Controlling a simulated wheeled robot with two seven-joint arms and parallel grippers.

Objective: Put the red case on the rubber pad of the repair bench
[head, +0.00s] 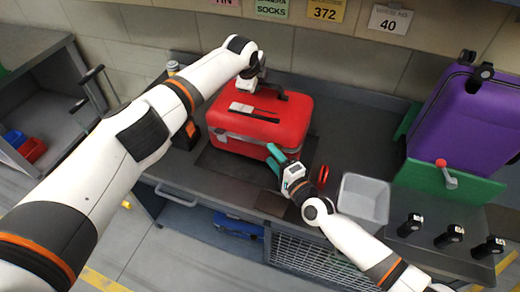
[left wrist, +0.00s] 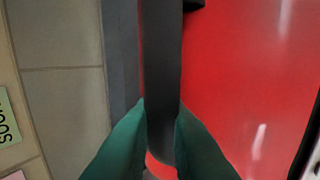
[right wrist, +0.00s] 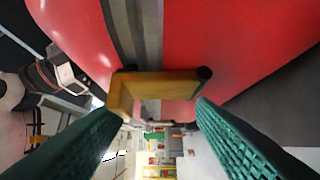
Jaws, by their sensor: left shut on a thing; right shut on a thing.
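The red case (head: 262,118) lies flat over the repair bench, with a grey band around its side and a label on top. A dark pad (head: 222,164) shows at its front edge; I cannot tell whether the case touches it. My left gripper (head: 250,82) is at the far side of the case, shut on its dark handle (left wrist: 162,60). My right gripper (head: 279,160) is at the near side. In the right wrist view its green fingers are either side of a yellow handle (right wrist: 160,88) on the red case. The handle's grip is hidden in the head view.
A grey bin (head: 363,198) and a red ring (head: 322,175) are right of the case. A purple suitcase (head: 465,115) stands farther right behind a green panel (head: 440,180) with a red-knobbed lever (head: 446,172). A brown patch (head: 272,203) lies at the bench front.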

